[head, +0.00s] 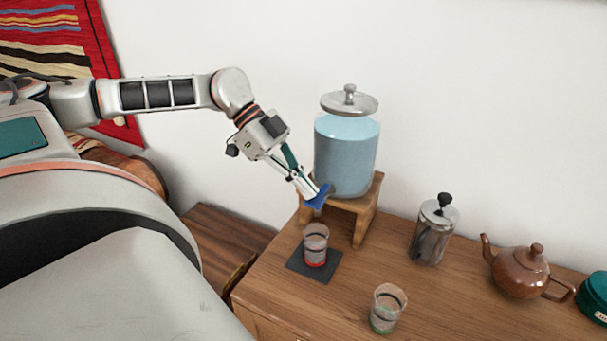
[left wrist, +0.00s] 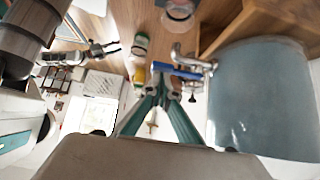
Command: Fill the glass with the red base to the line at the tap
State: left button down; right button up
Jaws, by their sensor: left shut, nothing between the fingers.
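The red-base glass (head: 316,243) stands upright on a dark mat (head: 305,270), below the tap; I cannot tell whether it holds water. The dispenser (head: 345,155) holds blue-tinted water. Its tap has a blue lever (head: 319,196); in the left wrist view the lever (left wrist: 174,70) joins a metal tap (left wrist: 205,66). My left gripper (head: 312,192) is shut and empty, its tips at the lever; I cannot tell whether they touch. A glass, partly cut off, shows in the wrist view (left wrist: 180,10). My right gripper (left wrist: 113,47) appears small there, its fingers apart, away from the tap.
The dispenser stands on a wooden stand (head: 367,222) by the wall. A green-base glass (head: 387,310) is at the front. A French press (head: 433,232), a brown teapot (head: 520,272) and a teal tin (head: 596,295) stand to the right. Bare wood lies between them.

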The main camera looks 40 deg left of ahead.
dwell(0.3)
pick_arm(q)
jog(key=shift+s+f+b, duration=0.15)
jog(key=shift+f+b, duration=0.35)
jog(key=shift+f, duration=0.4)
jog(key=shift+r, duration=0.2)
dwell(0.4)
jog(key=shift+r, duration=0.1)
dwell(3.9)
jog(key=shift+r+p, duration=0.75)
jog(key=shift+p, duration=0.1)
